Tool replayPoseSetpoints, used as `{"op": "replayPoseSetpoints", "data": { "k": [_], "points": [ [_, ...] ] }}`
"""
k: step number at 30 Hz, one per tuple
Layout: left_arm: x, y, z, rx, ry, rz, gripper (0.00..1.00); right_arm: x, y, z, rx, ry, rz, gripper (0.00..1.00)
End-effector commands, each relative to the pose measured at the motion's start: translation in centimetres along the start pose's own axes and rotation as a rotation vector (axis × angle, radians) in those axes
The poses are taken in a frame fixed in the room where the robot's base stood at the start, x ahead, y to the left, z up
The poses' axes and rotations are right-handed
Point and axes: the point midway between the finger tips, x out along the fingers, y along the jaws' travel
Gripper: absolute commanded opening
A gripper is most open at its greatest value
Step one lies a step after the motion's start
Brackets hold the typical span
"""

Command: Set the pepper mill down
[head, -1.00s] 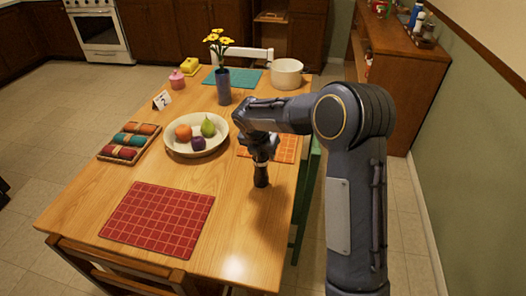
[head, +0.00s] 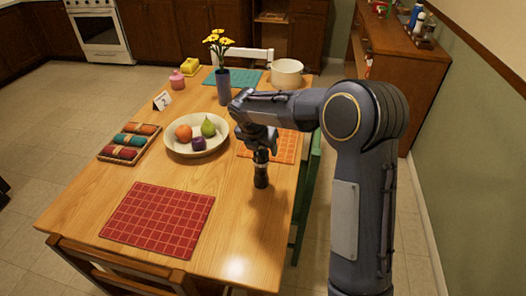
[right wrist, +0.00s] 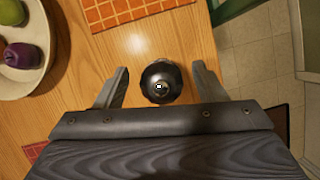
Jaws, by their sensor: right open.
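The dark pepper mill (head: 261,175) stands upright on the bare wood of the table, to the right of the fruit bowl. In the right wrist view its round dark top with a small bright knob (right wrist: 161,82) sits between my fingers, with a gap on each side. My right gripper (head: 261,152) points down just above the mill. It also shows in the right wrist view (right wrist: 160,80), where its fingers are spread and empty. The mill's uppermost part is partly hidden by the gripper in the head view. My left gripper is not in view.
A cream bowl (head: 177,149) with fruit stands left of the mill. An orange checked placemat (head: 285,148) lies behind it, a red one (head: 150,232) at front left. A vase of yellow flowers (head: 223,88) stands further back. The table's right edge is near.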

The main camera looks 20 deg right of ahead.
Motion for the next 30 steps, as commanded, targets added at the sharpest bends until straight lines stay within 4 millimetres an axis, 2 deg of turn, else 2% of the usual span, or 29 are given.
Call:
{"op": "replayPoseSetpoints", "data": {
  "k": [3,9,13,20,23,26,30],
  "points": [
    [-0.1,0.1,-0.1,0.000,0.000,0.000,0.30,-3.0,0.1,0.1,0.001,-0.002,0.005,0.64],
    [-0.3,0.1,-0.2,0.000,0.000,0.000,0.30,-6.6,0.1,0.1,0.000,-0.001,0.003,0.64],
    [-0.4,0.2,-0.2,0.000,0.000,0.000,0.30,-7.9,0.0,0.1,0.000,-0.001,0.001,0.64],
    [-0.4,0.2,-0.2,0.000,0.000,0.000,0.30,-8.8,-0.7,-0.1,0.043,0.010,0.008,0.64],
    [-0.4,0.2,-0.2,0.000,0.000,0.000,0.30,-9.8,-2.8,-0.7,0.199,0.049,0.035,0.64],
    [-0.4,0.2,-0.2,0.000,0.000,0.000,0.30,-11.5,-6.3,-2.4,0.481,0.126,0.073,0.64],
    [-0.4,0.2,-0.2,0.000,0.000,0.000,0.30,-13.8,-11.6,-6.4,0.969,0.278,0.105,0.64]
  ]
}}
